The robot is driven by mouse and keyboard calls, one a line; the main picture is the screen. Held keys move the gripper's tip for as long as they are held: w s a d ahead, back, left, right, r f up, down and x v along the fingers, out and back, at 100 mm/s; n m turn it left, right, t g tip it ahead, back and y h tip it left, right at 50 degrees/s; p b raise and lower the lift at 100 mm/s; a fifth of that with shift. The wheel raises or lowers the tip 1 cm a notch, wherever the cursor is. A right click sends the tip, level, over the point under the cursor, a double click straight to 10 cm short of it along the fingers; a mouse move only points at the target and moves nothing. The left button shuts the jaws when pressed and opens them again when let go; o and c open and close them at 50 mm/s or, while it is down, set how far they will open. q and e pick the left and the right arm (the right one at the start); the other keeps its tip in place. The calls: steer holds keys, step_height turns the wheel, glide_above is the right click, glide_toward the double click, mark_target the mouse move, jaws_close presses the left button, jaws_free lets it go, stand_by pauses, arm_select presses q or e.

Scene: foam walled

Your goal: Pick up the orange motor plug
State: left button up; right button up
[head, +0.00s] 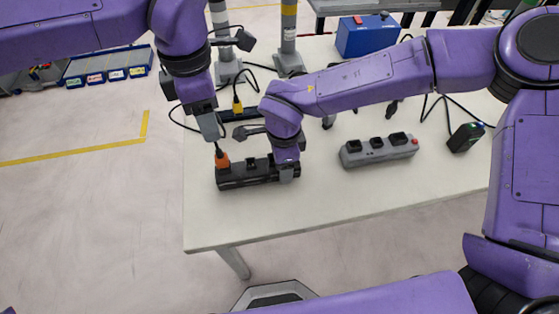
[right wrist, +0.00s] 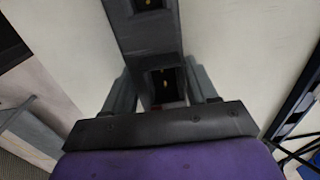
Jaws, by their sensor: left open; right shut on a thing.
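The orange motor plug (head: 222,160) stands at the left end of a dark power strip (head: 245,174) on the table. Its dark cable rises toward my left gripper (head: 216,140). The left gripper points down just above the plug and is open. I cannot tell whether its fingertips reach beside the plug. My right gripper (head: 287,172) is shut on the right end of the dark strip. In the right wrist view, the strip (right wrist: 148,38) runs between the fingers, with sockets facing up. The plug does not show in that view.
A grey power strip (head: 378,150) with a red switch lies to the right on the white table (head: 330,195). Farther back are a blue box (head: 367,36), posts and loose cables. The front of the table is clear.

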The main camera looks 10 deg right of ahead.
arm_select(q)
steer(key=m+h, duration=0.2)
steer(key=h, duration=0.2)
glide_above(216, 153)
steer(key=s+a, duration=0.1)
steer(key=s, duration=0.1)
step_height(216, 153, down, 5)
steer(key=x, duration=0.5)
steer(key=w+x, duration=0.1)
steer(key=x, duration=0.1)
steer(key=shift+w+a+f, duration=0.1)
steer(key=shift+a+f, duration=0.1)
steer(key=shift+f, duration=0.25)
jaws_close()
